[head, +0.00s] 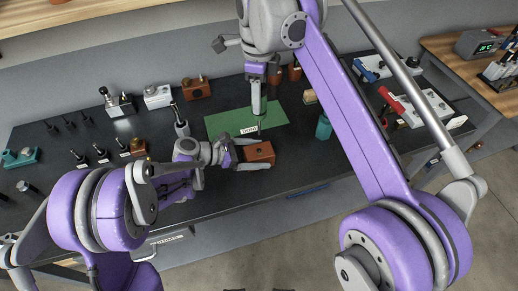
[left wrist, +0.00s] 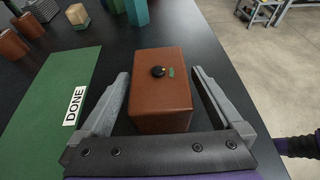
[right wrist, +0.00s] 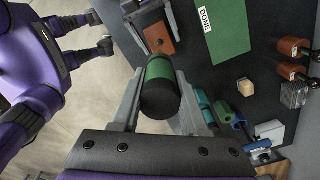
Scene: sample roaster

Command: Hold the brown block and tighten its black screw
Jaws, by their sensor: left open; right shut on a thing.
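The brown block (head: 262,151) sits on the dark bench near its front edge. In the left wrist view the block (left wrist: 160,108) has a black screw (left wrist: 158,71) on top, with a small green mark beside it. My left gripper (head: 258,154) is open, one finger on each side of the block, with visible gaps. My right gripper (head: 259,103) is above the green mat, behind the block. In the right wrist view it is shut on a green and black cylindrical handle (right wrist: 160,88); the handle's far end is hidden. The block also shows there (right wrist: 159,38), apart from the handle.
The green mat (head: 225,124) with a DONE label (head: 249,130) lies just behind the block. A teal holder (head: 323,128) and a small wooden block (head: 310,97) stand to its right. Several tools and small blocks line the bench at left and back.

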